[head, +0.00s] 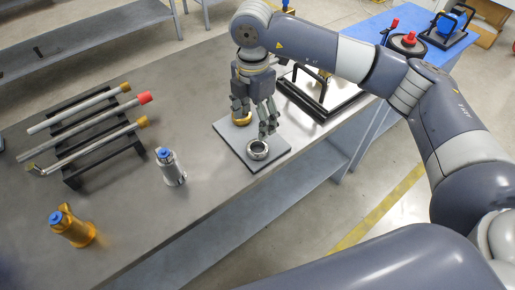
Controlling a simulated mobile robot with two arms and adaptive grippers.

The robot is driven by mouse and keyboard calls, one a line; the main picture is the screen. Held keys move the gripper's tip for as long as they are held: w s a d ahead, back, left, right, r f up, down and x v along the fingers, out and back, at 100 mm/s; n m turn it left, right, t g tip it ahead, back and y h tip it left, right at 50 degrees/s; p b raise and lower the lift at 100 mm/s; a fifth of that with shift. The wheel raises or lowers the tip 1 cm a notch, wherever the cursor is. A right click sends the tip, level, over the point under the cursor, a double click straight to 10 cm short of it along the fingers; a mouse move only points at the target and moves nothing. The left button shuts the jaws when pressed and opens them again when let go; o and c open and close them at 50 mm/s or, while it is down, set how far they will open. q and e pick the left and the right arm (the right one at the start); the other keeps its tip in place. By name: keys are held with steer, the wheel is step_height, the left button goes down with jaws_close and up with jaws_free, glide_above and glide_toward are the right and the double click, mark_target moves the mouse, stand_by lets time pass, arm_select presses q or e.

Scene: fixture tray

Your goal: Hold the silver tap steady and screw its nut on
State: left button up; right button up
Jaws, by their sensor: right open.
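The silver tap (171,167) with a blue top stands upright on the grey bench, left of the dark square plate (225,133). A silver ring-shaped nut (258,150) lies on the front part of that plate. A gold nut (241,118) lies behind it, partly hidden by my right gripper. My right gripper (269,131) points down over the plate, open and empty, with its fingertips just behind and above the silver nut. Whether a fingertip touches the nut is hard to tell. My left gripper is not in view.
A gold tap (72,227) with a blue top stands at the front left. A black rack (105,150) holds several rods at the left. A black-framed tray (322,92) lies right of the plate. Bare bench lies between silver tap and rack.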

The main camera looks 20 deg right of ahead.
steer(key=shift+a, duration=0.1)
steer(key=p, duration=0.1)
glide_toward(256, 145)
steer(key=s, duration=0.1)
steer(key=s+a, duration=0.1)
steer(key=shift+s+a+f, duration=0.15)
steer(key=shift+s+f, duration=0.15)
steer(key=shift+f, duration=0.4)
steer(key=shift+p, duration=0.3)
steer(key=shift+f+p, duration=0.35)
steer(key=f, duration=0.1)
steer(key=f+p, duration=0.1)
steer(key=f, duration=0.1)
steer(key=shift+d+f+p, duration=0.25)
steer(key=shift+f+p, duration=0.05)
steer(key=shift+f, duration=0.45)
